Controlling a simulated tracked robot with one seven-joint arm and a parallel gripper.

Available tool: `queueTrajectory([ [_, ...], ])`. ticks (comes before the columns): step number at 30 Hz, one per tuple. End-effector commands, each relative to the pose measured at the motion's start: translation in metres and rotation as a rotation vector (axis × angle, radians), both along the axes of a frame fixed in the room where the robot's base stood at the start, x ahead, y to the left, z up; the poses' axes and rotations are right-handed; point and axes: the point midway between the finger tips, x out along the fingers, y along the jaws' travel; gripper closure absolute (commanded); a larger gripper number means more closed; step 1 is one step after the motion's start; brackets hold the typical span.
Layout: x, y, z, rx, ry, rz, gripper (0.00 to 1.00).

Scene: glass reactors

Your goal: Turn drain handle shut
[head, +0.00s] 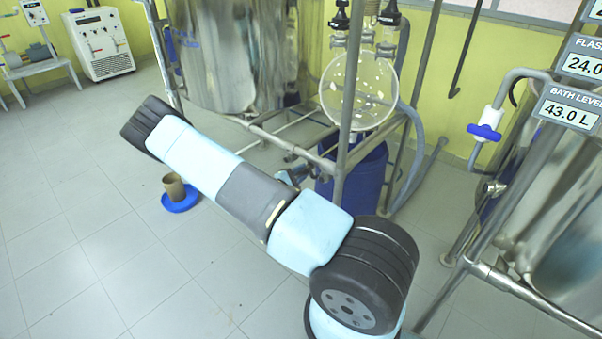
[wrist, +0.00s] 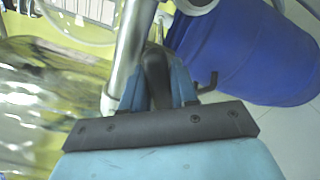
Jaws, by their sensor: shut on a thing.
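My gripper (wrist: 158,95) shows in the wrist view with its two blue fingers close together. They are shut on a dark, narrow piece between them, which looks like the drain handle (wrist: 155,70). A metal pipe (wrist: 132,45) passes close to the left finger. A small dark bent rod (wrist: 207,83) sticks out just right of the fingers. In the head view my gripper (head: 292,175) is small and partly hidden behind my arm, beside the frame under the glass vessel. The drain handle cannot be made out there, and its turn angle is unclear.
A blue drum (head: 358,185) stands under the round glass flask (head: 358,88), right of my gripper. Metal frame bars (head: 290,145) run close around it. A brown beaker (head: 175,187) stands in a blue dish (head: 180,202) on the floor.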

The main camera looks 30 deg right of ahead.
Motion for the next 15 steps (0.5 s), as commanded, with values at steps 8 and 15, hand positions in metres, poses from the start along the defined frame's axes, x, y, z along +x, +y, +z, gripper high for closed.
queueTrajectory([
  [8,-0.0027,-0.0013,-0.0032,0.087,-0.232,-0.004,1.0],
  [15,-0.0035,-0.0014,-0.0054,0.149,-0.395,-0.004,1.0],
])
